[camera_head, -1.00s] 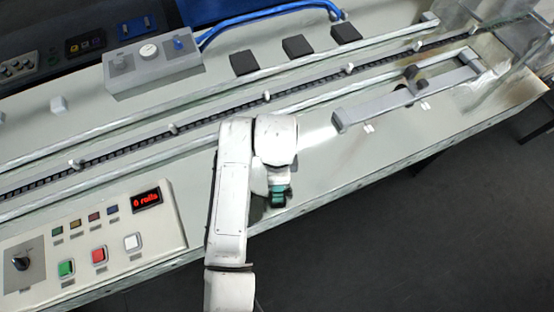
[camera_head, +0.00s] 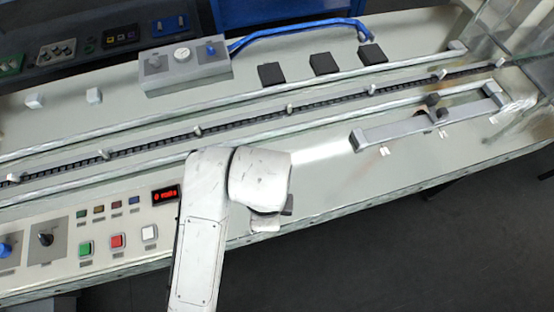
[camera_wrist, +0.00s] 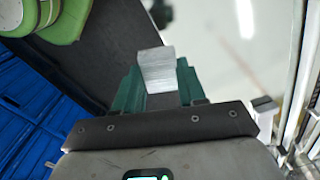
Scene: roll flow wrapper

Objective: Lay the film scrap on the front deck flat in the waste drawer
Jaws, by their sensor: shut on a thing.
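In the wrist view, my gripper (camera_wrist: 157,80) has green fingers closed on a small silvery-grey sheet, the film scrap (camera_wrist: 155,60). The scrap stands up between the fingertips, and its upper end sticks out past them. In the head view, my white arm hides the fingers and the scrap. The wrist of my arm is over the front edge of the pale front deck (camera_head: 330,185). I cannot make out the waste drawer in either view.
A control panel with coloured buttons (camera_head: 115,241) lies left of my arm. A chain conveyor (camera_head: 300,106) runs behind it. A grey bar bracket (camera_head: 395,131) stands on the deck at right. Blue ribbed surfaces (camera_wrist: 30,110) and a green round thing (camera_wrist: 45,20) fill the wrist view's left.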

